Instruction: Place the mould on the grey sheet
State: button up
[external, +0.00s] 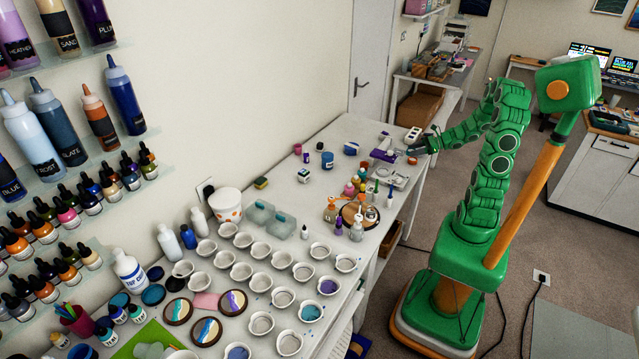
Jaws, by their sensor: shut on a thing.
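My gripper (410,149) is at the far right end of the long white table, low over its right edge, reaching in from the right. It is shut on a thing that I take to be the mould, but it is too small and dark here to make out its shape. A white block with dark round spots (412,135) shows just behind the gripper. A purple and white item (384,155) lies just left of the fingertips. A pale grey flat piece (393,179) lies in front of the gripper; I cannot tell whether it is the grey sheet.
Small bottles and a round wooden board (358,213) stand nearer along the table. Many white cups (283,260) fill the near half. A white bucket (228,205) stands by the wall. Bare tabletop (340,135) shows left of the gripper, towards the wall.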

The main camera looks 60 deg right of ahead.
jog(key=w, duration=0.3)
jog(key=w+r, duration=0.1)
jog(key=w, duration=0.5)
jog(key=shift+w+a+r, duration=0.15)
jog(key=shift+w+a, duration=0.15)
jog(key=w+a+r+m+h, duration=0.1)
jog(key=w+a, duration=0.1)
jog(key=w, duration=0.4)
jog(key=w+a+r, duration=0.2)
jog(key=w+a, duration=0.1)
jog(key=w, duration=0.2)
jog(key=w+a+r, duration=0.3)
jog(key=w+a, duration=0.3)
jog(key=a, duration=0.4)
jog(key=w+a+r+m+h, duration=0.1)
jog(key=w+a+r, duration=0.1)
jog(key=w+a, duration=0.4)
jog(key=a, duration=0.3)
jog(key=shift+w+a+r+t, duration=0.35)
jog(key=shift+w+r+t, duration=0.05)
jog(key=r, duration=1.1)
jog(key=shift+a+r, duration=0.15)
jog(key=shift+a, duration=0.05)
jog(key=r, duration=0.6)
jog(key=shift+d+r, duration=0.2)
jog(key=shift+r, duration=0.1)
